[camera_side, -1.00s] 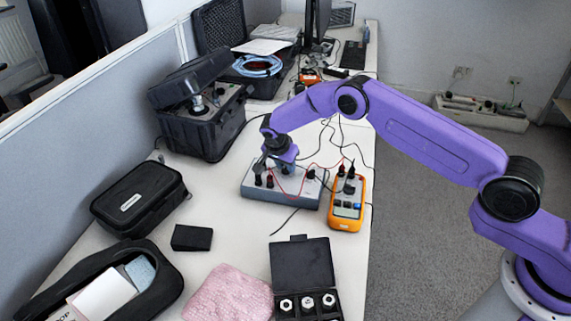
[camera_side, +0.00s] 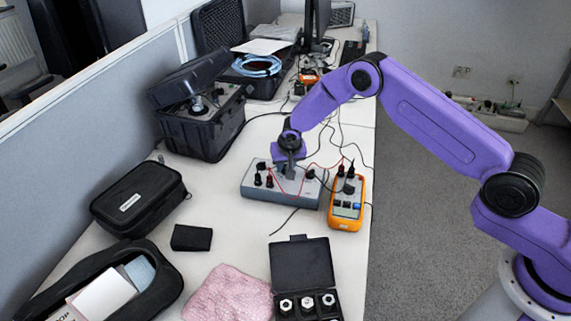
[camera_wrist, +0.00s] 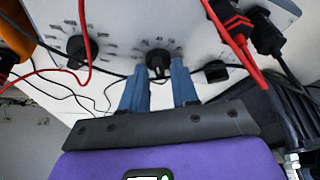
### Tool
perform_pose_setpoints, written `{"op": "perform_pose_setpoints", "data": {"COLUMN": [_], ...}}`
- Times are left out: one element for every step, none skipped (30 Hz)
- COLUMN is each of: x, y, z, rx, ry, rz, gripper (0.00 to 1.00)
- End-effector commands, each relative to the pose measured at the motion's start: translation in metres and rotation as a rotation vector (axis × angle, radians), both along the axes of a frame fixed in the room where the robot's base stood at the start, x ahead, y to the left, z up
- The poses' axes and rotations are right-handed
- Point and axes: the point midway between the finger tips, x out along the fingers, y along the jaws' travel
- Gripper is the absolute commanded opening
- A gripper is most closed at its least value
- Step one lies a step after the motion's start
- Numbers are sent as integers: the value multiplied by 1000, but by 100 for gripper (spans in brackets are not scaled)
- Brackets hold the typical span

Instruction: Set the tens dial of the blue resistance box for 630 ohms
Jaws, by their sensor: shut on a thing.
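The resistance box (camera_side: 262,197) looks grey-blue in the side view and lies flat on the bench. In the wrist view its pale panel (camera_wrist: 120,18) fills the top. A row of black dials with printed scales shows there: a left dial (camera_wrist: 80,48), a middle dial (camera_wrist: 157,58) and a right dial (camera_wrist: 216,70). My gripper (camera_wrist: 160,70) has its blue fingers on either side of the middle dial's knob and is shut on it. In the side view my gripper (camera_side: 290,172) is over the box's middle. The scale numbers are too blurred to read, and I cannot tell which dial is the tens dial.
Red leads (camera_wrist: 226,32) and black plugs (camera_wrist: 266,34) stand close to the fingers. An orange multimeter (camera_side: 346,212) is just right of the box. A black open case (camera_side: 301,262) and a pink cloth (camera_side: 228,294) lie nearer the camera.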

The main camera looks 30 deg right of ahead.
Motion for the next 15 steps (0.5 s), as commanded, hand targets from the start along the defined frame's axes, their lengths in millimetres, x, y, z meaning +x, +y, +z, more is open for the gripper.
{"op": "perform_pose_setpoints", "data": {"x": [-1,-1,-1,0,0,0,0,0,0,0,0,0,0,0,0], "y": [-1,0,0,0,0,-1,-1,-1,-1,-1,0,-1,-1,-1,-1], "z": [0,0,0,0,0,0,0,0,0,0,0,0,0,0,0], "rx": [0,1,0,1,1,0,0,2,1,1,1,0,1,1,1], "ry": [2,1,1,1,0,0,1,0,0,1,1,1,1,0,0], "rz": [38,62,91,111,128,152,167,181,201,214,226,243,251,261,272], "gripper": [0,0,0,0,0,0,0,0,0,0,0,0,0,0,0]}}
